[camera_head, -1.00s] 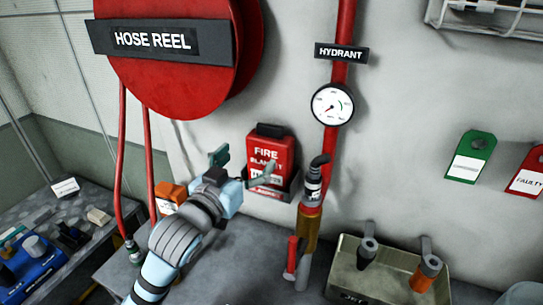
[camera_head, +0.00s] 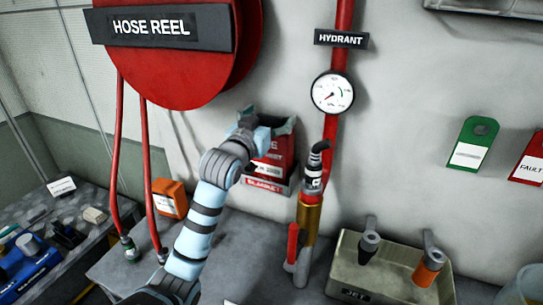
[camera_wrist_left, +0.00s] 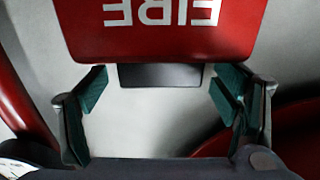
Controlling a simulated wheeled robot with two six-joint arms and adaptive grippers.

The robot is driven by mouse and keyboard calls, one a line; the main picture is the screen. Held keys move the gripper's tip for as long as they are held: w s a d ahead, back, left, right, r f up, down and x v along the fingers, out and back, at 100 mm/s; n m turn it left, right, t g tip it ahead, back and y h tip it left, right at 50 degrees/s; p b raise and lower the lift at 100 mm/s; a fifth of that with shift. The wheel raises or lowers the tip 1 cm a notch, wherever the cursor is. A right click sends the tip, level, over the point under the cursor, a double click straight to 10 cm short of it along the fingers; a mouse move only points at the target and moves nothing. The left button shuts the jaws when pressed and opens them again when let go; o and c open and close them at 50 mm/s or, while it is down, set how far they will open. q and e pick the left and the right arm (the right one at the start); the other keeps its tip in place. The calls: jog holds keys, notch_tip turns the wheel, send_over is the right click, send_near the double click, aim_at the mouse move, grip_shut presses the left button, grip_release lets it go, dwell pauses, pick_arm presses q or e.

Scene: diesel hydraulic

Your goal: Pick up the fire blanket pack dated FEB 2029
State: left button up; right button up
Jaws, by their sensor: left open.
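The red fire blanket pack (camera_head: 276,152) sits upright in a wall holder (camera_head: 266,184) lettered BLANKET. My left arm covers part of its front, and its date cannot be read. In the left wrist view the pack (camera_wrist_left: 160,30) shows upside-down FIRE lettering and a dark tab (camera_wrist_left: 160,75) on its top edge. My left gripper (camera_head: 267,122) is at the top of the pack. In the wrist view its open fingers (camera_wrist_left: 160,88) stand on either side of the tab, with gaps on both sides. My right gripper is not in view.
A red hydrant pipe with a gauge (camera_head: 333,92) rises close to the right of the pack. The hose reel (camera_head: 185,75) hangs at upper left. An orange box (camera_head: 170,197) and a metal tray (camera_head: 345,282) are on the bench below.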

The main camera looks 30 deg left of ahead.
pick_arm(q)
grip_shut()
dwell(0.3)
